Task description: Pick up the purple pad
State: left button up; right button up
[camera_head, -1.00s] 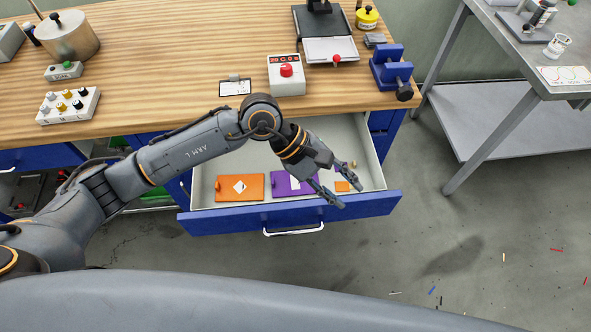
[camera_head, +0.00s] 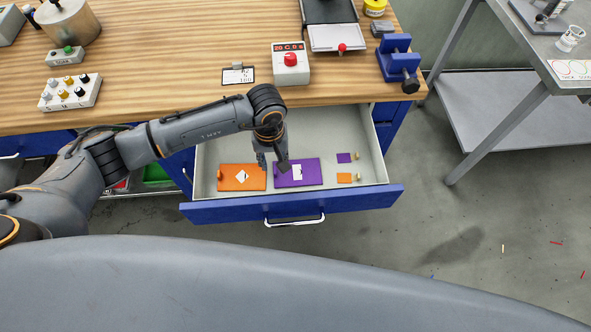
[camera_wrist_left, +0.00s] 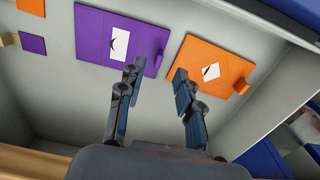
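The purple pad (camera_head: 311,173) lies flat in the open drawer, with a white label on it and a small purple knob at its left edge. It also shows in the left wrist view (camera_wrist_left: 92,36), with the knob (camera_wrist_left: 161,62) at its side. My left gripper (camera_head: 272,165) points down into the drawer at the pad's left part, near the knob. In the left wrist view its two fingers (camera_wrist_left: 158,75) are spread apart with nothing between the tips. Whether a finger touches the pad I cannot tell. My right gripper is not in view.
An orange pad (camera_head: 235,177) lies left of the purple one. Small purple (camera_head: 344,158) and orange (camera_head: 344,178) squares lie at the drawer's right. The blue drawer front (camera_head: 230,213) and the wooden worktop (camera_head: 190,60) bound the space. A blue vise (camera_head: 396,58) stands above.

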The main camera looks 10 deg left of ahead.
aim_at(275, 171)
pick_arm(q)
jog(key=f+p, duration=0.1)
jog(key=f, duration=0.3)
jog(key=shift+w+f, duration=0.1)
jog(key=shift+w, duration=0.1)
jog(key=shift+f, duration=0.45)
grip_shut()
